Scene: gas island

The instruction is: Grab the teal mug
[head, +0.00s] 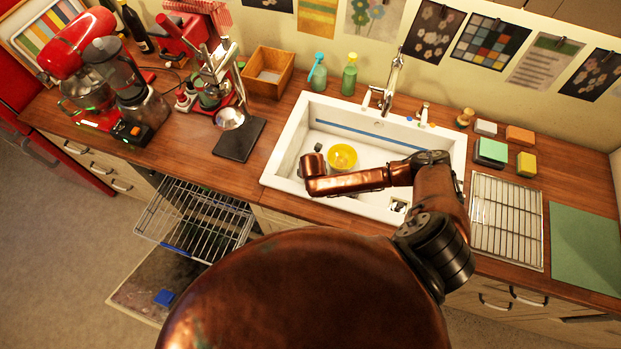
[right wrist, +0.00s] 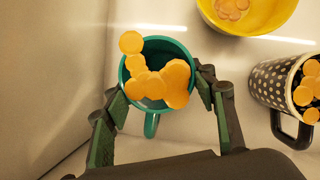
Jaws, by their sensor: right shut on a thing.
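The teal mug (right wrist: 151,123) shows in the right wrist view, seen from above, with its handle toward the camera and several orange round pieces in and over its mouth. My right gripper (right wrist: 157,90) has a finger on either side of the mug and is closed on it. In the head view my right arm reaches left over the white sink, and its end hides the mug and the fingers. My left gripper is in neither view.
A faucet (head: 388,85) rises behind. An open dishwasher rack (head: 200,215) juts out at left. A drying grid (head: 507,220) lies at right.

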